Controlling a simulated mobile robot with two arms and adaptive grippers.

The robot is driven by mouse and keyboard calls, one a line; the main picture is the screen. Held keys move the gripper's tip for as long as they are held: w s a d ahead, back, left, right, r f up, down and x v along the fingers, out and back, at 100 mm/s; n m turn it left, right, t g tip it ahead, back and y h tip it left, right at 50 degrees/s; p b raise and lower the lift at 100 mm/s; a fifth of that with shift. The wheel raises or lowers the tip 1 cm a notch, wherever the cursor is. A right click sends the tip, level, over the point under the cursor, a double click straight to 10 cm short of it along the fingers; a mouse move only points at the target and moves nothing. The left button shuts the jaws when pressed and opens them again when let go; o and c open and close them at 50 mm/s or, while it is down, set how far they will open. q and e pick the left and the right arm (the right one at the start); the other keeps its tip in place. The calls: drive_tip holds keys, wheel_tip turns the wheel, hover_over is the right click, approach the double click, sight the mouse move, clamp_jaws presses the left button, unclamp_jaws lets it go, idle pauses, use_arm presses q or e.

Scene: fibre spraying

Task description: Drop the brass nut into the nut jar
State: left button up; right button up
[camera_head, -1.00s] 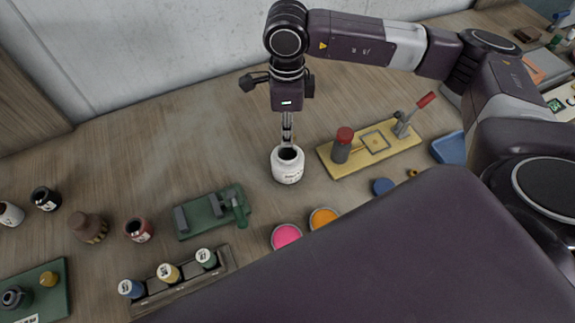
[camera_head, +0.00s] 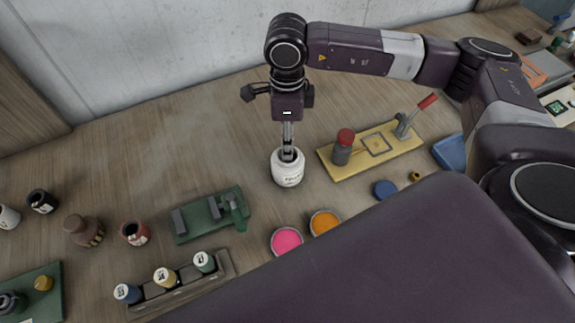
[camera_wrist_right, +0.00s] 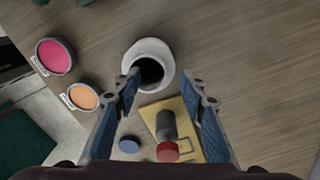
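A white jar (camera_head: 288,175) with a dark open mouth and a small label stands upright on the bench; it also shows in the right wrist view (camera_wrist_right: 160,48). I take it for the nut jar, but its label is too small to read. My right gripper (camera_head: 288,155) points down with its fingertips at the jar's mouth. In the right wrist view its two fingers (camera_wrist_right: 166,80) are apart with nothing visible between them, and the left finger overlaps the mouth. A small brass nut-like piece (camera_head: 415,176) lies on the bench to the right. The jar's inside is dark. My left gripper is out of view.
A yellow fixture (camera_head: 350,172) with a red-capped post and lever stands right of the jar. A blue disc (camera_head: 385,189), pink tin (camera_head: 286,241) and orange tin (camera_head: 324,222) are in front. A green fixture (camera_head: 210,215) stands front left. The bench behind left is clear.

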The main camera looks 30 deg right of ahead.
wheel_tip(320, 180, up, 12)
idle(0.4)
idle(0.3)
